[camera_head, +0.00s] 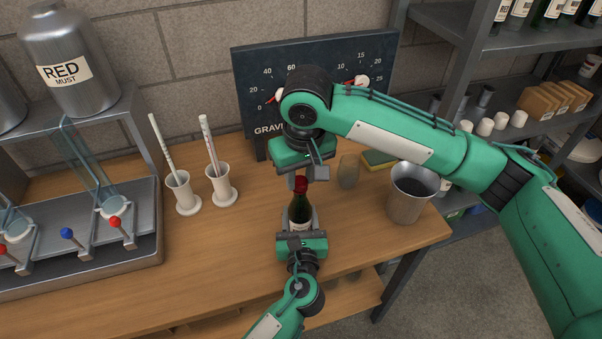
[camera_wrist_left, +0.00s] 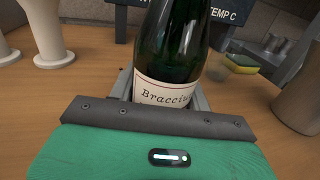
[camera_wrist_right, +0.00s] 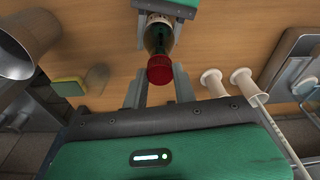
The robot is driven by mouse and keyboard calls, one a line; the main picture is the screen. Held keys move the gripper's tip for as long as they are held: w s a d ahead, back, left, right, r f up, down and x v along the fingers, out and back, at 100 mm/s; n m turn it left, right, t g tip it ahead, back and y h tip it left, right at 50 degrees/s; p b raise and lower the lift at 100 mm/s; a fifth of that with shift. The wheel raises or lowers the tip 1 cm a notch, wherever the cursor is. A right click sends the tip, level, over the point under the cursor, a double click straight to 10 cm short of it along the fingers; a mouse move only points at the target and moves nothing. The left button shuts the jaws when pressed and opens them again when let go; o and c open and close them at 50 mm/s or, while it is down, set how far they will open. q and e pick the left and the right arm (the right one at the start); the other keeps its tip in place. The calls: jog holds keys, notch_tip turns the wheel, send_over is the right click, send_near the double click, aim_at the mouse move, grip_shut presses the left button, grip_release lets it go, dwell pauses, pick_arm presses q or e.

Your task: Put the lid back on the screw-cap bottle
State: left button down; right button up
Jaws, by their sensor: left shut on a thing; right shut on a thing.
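The green screw-cap bottle (camera_head: 299,207) stands upright over the table; its cream label shows in the left wrist view (camera_wrist_left: 165,93). My left gripper (camera_head: 300,226) is shut around its body. The red lid (camera_head: 300,184) is at the top of the bottle's neck, in line with it. My right gripper (camera_head: 306,176) is shut on the lid, coming from the far side. In the right wrist view the lid (camera_wrist_right: 159,70) sits between the fingertips and hides the bottle mouth. I cannot tell whether it is seated or just above the mouth.
A metal bucket (camera_head: 409,196), a yellow sponge (camera_head: 378,161) and a glass (camera_head: 348,172) stand to the right. Two white cylinders with stems (camera_head: 221,187) (camera_head: 182,195) stand left. A dark gauge board (camera_head: 262,85) stands behind. A metal filler (camera_head: 150,230) is at far left.

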jog(key=m, duration=0.5)
jog(key=shift+a+h, duration=0.1)
jog(key=shift+h, duration=0.2)
jog(key=m, duration=0.6)
jog(key=shift+h, duration=0.4)
jog(key=m, duration=0.6)
jog(key=shift+w+a, duration=0.1)
jog(key=m+g, duration=0.1)
jog(key=m, duration=0.4)
jog(key=shift+h, duration=0.3)
jog(key=o, duration=0.9)
jog(key=shift+o, duration=0.2)
jog(key=shift+r, duration=2.2)
jog(key=shift+c, duration=0.4)
